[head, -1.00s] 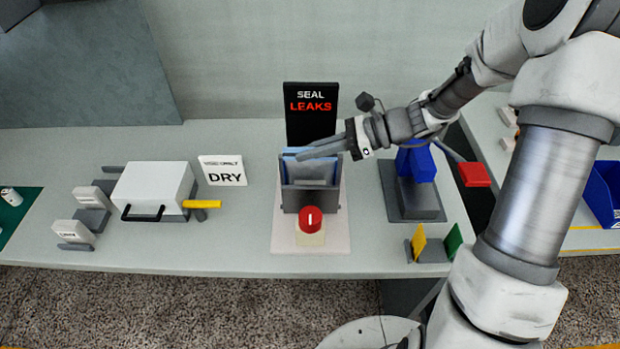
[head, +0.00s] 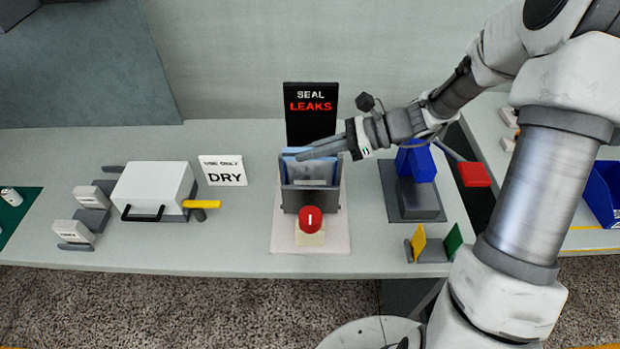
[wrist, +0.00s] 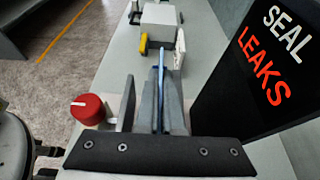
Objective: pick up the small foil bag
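The small foil bag (head: 312,171) stands upright in a grey slotted holder (head: 311,198) on a pale plate at the middle of the bench. It is thin and silvery with bluish edges. In the wrist view it shows edge-on as a narrow blue strip (wrist: 162,62). My gripper (head: 302,153) reaches in from the right at the bag's top. In the wrist view its two fingers (wrist: 160,98) lie close together, one on each side of the strip, and look shut on it. The bag's lower part is hidden by the holder.
A black SEAL LEAKS display (head: 311,115) stands right behind the holder. A red button (head: 310,219) is in front. A white sealer box (head: 153,190) and DRY sign (head: 223,171) are left. A blue block on a grey stand (head: 416,165) is right, under my arm.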

